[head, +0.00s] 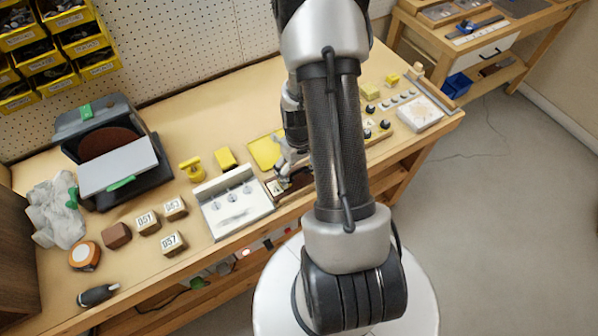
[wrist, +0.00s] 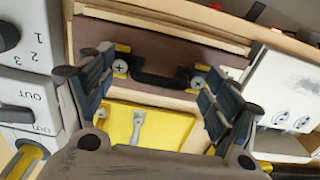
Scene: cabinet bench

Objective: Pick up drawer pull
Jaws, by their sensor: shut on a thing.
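The drawer pull (wrist: 160,80) is a black bar handle with a round screw head at each end, lying along a brown strip in the wrist view. My gripper (wrist: 157,72) has one finger at each end of the pull and is shut on it lengthwise. In the head view my gripper (head: 287,168) is low at the front of the bench, beside a small brown wooden piece (head: 295,186). The pull itself is hard to make out there behind my arm. Whether it is clear of the brown strip cannot be told.
A white switch panel (head: 233,203) stands just left of my gripper. A yellow plate (head: 265,151) lies behind it. Numbered wooden blocks (head: 147,222) and a grinder-like machine (head: 115,160) are farther left. Knobs and a white tray (head: 420,113) are at the right.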

